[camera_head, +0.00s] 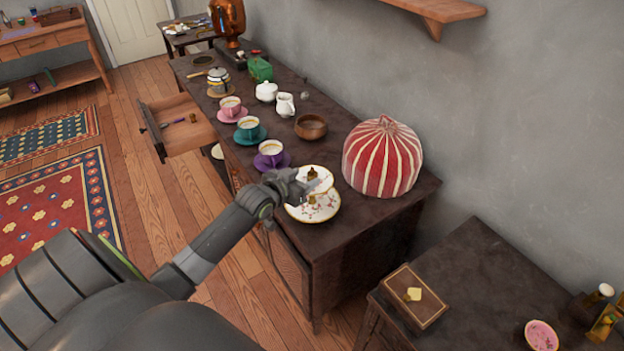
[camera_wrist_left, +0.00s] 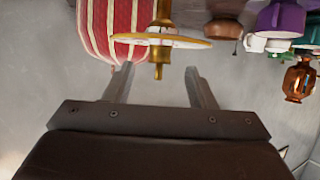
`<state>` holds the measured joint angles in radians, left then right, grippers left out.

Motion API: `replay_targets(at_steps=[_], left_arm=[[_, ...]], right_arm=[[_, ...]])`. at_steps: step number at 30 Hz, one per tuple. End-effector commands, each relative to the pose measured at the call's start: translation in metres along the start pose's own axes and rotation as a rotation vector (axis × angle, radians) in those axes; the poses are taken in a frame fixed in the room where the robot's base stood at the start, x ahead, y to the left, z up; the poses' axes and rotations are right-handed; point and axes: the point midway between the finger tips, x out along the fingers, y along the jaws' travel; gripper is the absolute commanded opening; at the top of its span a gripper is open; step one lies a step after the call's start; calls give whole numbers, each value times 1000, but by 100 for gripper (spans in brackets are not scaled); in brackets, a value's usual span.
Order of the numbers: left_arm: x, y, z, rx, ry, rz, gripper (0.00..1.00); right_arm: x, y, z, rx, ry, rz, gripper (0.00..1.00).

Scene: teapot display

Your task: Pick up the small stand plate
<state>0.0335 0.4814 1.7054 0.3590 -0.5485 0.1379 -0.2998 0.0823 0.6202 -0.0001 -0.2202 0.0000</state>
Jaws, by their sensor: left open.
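The small stand plate (camera_head: 322,172) is the upper, gold-rimmed white plate of a tiered stand, with a gold post and knob through its middle. The larger flowered plate (camera_head: 325,210) is below it. My left gripper (camera_head: 307,187) is at the stand, partly covering the small plate. In the left wrist view, which is upside down, the small plate (camera_wrist_left: 190,42) shows edge-on past the fingertips. Its gold knob (camera_wrist_left: 158,70) points in between the two open fingers (camera_wrist_left: 160,78), with gaps on both sides. My right gripper is not in view.
A red-and-white striped dome (camera_head: 383,160) stands close right of the stand. A purple cup and saucer (camera_head: 271,155) is close on the left. A wooden bowl (camera_head: 310,127) sits behind. The dresser's front edge is near the stand, and a drawer (camera_head: 180,130) is open farther left.

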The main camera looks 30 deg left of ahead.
Motion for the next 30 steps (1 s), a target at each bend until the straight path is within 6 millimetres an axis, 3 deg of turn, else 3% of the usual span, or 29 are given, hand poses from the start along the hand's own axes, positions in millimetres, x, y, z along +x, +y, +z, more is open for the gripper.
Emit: replay_targets(at_steps=[6, 16, 27, 30], left_arm=[[22, 1, 0, 0, 0, 0, 51], [26, 0, 0, 0, 0, 0, 49], [25, 0, 0, 1, 0, 0, 1], [25, 0, -1, 1, 1, 0, 0]], right_arm=[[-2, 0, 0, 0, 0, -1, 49], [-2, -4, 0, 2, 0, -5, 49], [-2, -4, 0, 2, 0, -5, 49], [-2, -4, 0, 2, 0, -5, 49]])
